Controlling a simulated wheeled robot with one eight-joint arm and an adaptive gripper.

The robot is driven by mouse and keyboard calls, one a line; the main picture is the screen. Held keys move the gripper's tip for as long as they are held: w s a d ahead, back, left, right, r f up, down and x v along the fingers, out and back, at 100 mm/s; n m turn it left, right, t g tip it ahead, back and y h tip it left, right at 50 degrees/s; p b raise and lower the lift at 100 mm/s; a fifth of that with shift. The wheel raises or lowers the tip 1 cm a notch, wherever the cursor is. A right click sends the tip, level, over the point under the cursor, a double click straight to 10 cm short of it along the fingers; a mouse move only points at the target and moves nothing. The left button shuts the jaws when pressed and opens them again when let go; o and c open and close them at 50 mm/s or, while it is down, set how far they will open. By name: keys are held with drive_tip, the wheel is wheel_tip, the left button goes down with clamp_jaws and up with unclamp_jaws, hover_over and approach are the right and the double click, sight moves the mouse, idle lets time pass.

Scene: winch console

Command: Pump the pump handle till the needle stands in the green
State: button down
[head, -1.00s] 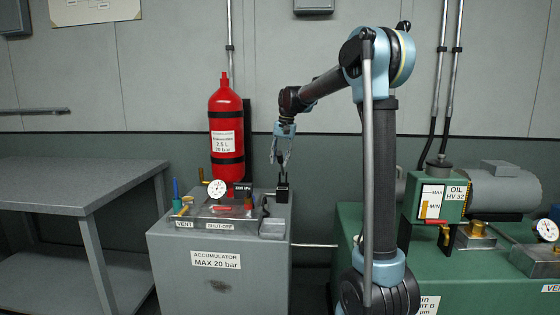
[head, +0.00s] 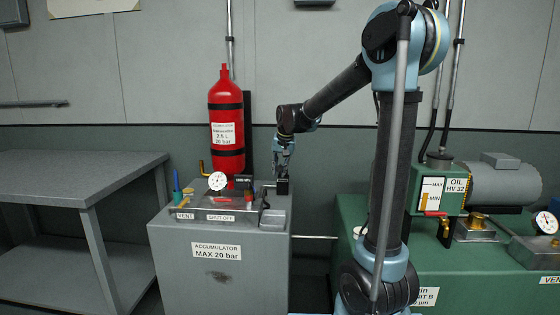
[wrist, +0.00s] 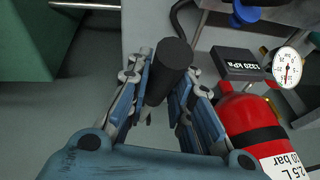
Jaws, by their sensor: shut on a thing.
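The pump handle is a black round grip (wrist: 170,70) between the two fingers in the wrist view. My gripper (wrist: 165,100) is shut on it. In the head view my gripper (head: 283,165) points down over the black pump base (head: 282,187), at the right of the grey accumulator console (head: 225,275); it hides most of the handle there. The white round gauge (head: 217,181) stands on the console top and also shows in the wrist view (wrist: 287,66). Its needle is too small to read against any green band. A black display (wrist: 239,64) beside it appears to read 1220 kPa.
A red accumulator bottle (head: 226,115) stands behind the console. Vent and shut-off controls sit at the console's front left. A grey bench (head: 70,180) is at the left. A green oil unit (head: 460,260) with a motor stands at the right.

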sight(281, 167)
wheel_tip(281, 167, down, 7)
drive_tip(key=s+t, duration=0.1)
drive_tip(key=t, duration=0.2)
drive_tip(key=shift+s, duration=0.15)
idle(0.4)
drive_tip(key=c, duration=1.4)
unclamp_jaws()
drive_tip(key=shift+v, duration=5.9)
